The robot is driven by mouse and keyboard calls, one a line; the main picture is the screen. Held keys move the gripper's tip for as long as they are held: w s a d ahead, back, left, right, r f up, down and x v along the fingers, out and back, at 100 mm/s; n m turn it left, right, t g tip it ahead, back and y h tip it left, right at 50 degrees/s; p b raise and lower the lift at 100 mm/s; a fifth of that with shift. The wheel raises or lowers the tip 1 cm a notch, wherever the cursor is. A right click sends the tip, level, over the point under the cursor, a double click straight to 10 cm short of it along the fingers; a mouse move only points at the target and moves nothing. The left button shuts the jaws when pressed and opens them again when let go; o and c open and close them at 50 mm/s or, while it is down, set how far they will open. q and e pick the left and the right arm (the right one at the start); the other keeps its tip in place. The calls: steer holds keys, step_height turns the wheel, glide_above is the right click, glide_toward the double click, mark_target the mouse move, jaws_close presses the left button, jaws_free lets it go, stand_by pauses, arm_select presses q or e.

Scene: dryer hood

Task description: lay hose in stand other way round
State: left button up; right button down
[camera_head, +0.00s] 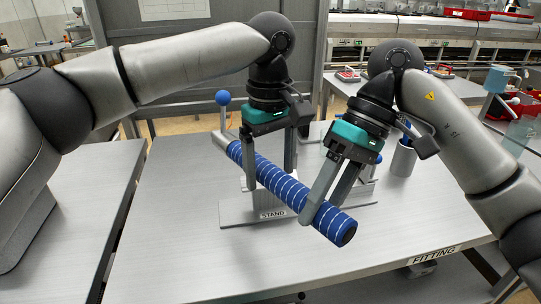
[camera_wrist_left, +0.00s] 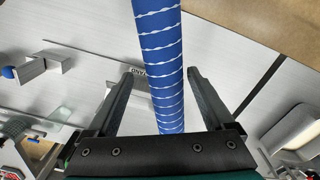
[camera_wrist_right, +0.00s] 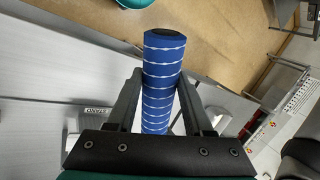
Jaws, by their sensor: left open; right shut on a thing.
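The hose (camera_head: 268,176) is blue with white stripes and has a dark end at its lower right. It slants from upper left to lower right in front of and above the grey stand (camera_head: 235,211), labelled STAND. Whether it touches the stand is hidden. My right gripper (camera_head: 325,208) is shut on the hose near its dark end; the right wrist view shows both fingers against the hose (camera_wrist_right: 160,85). My left gripper (camera_head: 270,180) is open, with its fingers on either side of the hose. The left wrist view shows gaps beside the hose (camera_wrist_left: 160,60).
A post topped by a blue ball (camera_head: 222,98) rises behind the hose's upper-left end. A grey cup (camera_head: 403,160) stands on the table right of my right gripper. The table (camera_head: 180,250) is clear at front left; its front edge carries a FITTING label (camera_head: 434,256).

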arm_select(q)
steer(key=shift+d+r, duration=0.1)
steer(key=shift+d, duration=0.05)
jaws_close()
arm_select(e)
steer(key=shift+s+a, duration=0.1)
steer(key=shift+a, duration=0.1)
stand_by(0.4)
steer(key=c, duration=0.5)
jaws_free()
steer(key=shift+c, duration=0.2)
steer(key=o, duration=0.3)
steer(key=shift+d, duration=0.1)
steer(key=shift+o, duration=0.2)
steer(key=shift+d+r, duration=0.1)
